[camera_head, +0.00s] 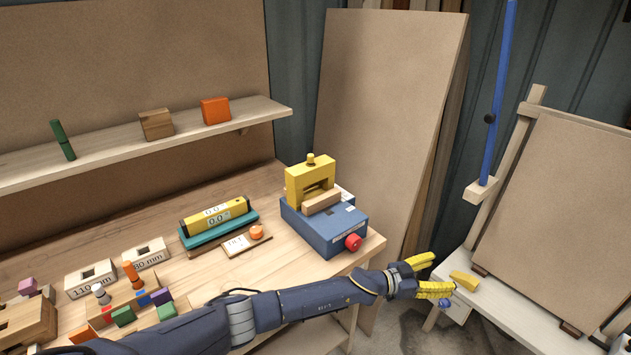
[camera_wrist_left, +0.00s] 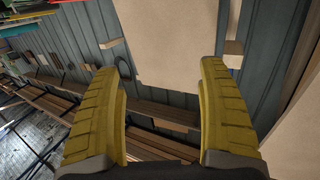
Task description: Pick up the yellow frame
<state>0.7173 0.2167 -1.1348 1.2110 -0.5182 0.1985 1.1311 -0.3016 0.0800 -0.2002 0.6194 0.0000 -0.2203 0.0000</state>
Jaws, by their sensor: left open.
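The yellow frame (camera_head: 296,185) sits upright on top of a blue box (camera_head: 318,228) at the right end of the wooden bench. It is an arch shape with a small knob on top, and a light wooden block (camera_head: 322,202) lies against its front side. My left gripper (camera_head: 442,273) is open and empty, to the right of and below the frame in the picture, past the bench's right edge. Its two yellow fingers stand wide apart in the left wrist view (camera_wrist_left: 163,100), with nothing between them. The frame does not show in that view. My right gripper is not in view.
The blue box has a red knob (camera_head: 353,242). A yellow level (camera_head: 214,216) on a teal base, a tag (camera_head: 236,245) and several blocks lie on the bench. A small yellow piece (camera_head: 464,281) shows by the white surface right of my gripper. Tall panels (camera_head: 385,120) stand behind.

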